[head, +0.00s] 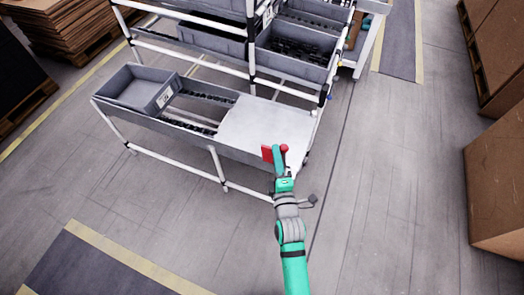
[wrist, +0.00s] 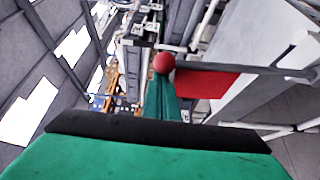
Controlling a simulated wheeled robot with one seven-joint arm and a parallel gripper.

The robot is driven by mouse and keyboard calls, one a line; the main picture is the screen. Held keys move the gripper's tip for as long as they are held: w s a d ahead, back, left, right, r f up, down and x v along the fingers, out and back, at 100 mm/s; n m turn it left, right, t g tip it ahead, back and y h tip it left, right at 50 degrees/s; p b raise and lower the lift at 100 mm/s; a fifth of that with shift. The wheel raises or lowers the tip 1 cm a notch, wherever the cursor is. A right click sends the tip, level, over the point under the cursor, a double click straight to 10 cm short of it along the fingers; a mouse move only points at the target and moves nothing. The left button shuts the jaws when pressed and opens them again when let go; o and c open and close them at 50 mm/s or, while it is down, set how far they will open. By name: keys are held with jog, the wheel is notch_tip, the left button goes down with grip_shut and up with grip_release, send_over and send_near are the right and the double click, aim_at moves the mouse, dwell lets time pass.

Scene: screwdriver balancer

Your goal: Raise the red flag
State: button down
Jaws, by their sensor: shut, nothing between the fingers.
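The red flag (head: 267,153) is a small flat red plate at the front right corner of the shelf rack. In the wrist view the flag (wrist: 203,84) hangs below a thin grey bar (wrist: 250,69). A red ball (head: 284,148) sits at the bar's end; it also shows in the wrist view (wrist: 164,63). My gripper (head: 279,163) is shut and empty, right beside the flag and ball. In the wrist view its green fingers (wrist: 161,98) point at the ball, overlapping its lower edge. I cannot tell whether they touch it.
The white-framed rack has a grey bin (head: 128,87) at left and a pale flat panel (head: 252,125) near the flag. More grey bins (head: 293,50) stand on the upper level. A cardboard box (head: 497,185) stands at right. The floor (head: 380,180) between is clear.

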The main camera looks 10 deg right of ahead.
aim_at(287, 151)
jog(key=shift+s+d+r, duration=0.1)
jog(key=shift+s+d, duration=0.3)
jog(key=shift+d, duration=0.2)
jog(key=shift+s+d, duration=0.4)
jog(key=shift+d, duration=0.2)
jog(key=shift+s+d, duration=0.2)
jog(key=shift+d, duration=0.4)
jog(key=shift+w+a, duration=0.2)
jog(key=shift+a, duration=0.4)
jog(key=s+a, duration=0.4)
jog(key=s, duration=0.4)
jog(key=shift+s+a, duration=0.2)
jog(key=shift+s, duration=0.15)
